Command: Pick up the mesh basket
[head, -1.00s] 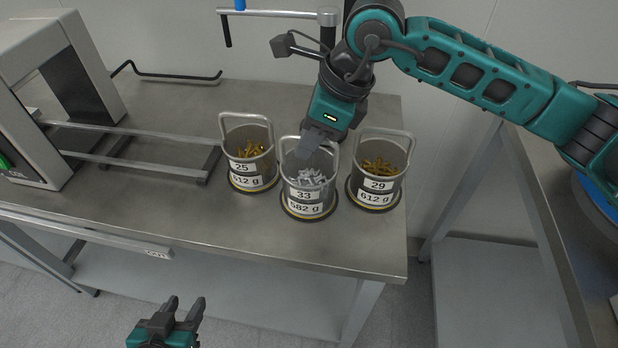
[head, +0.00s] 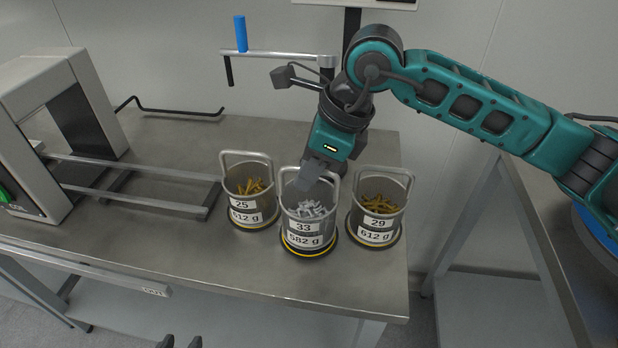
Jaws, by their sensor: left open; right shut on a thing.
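Three grey mesh baskets with raised handles stand near the table's right end. The middle basket (head: 326,228), labelled 33 and 582 g, holds pale grey pieces. The left basket (head: 262,203), labelled 25, and the right basket (head: 392,222), labelled 29, hold brass-coloured pieces. My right gripper (head: 308,178) is shut on the middle basket's handle, hiding part of it. The middle basket is upright and looks slightly raised above its dark, yellow-edged ring (head: 309,254). My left gripper (head: 181,342) is open and empty at the bottom edge, with only its fingertips in view.
A grey machine frame with rails (head: 135,184) stands on the left of the metal table (head: 330,285). A post with a blue-handled bar (head: 275,55) stands behind the baskets. The side baskets are close to the middle one. The table's front strip is clear.

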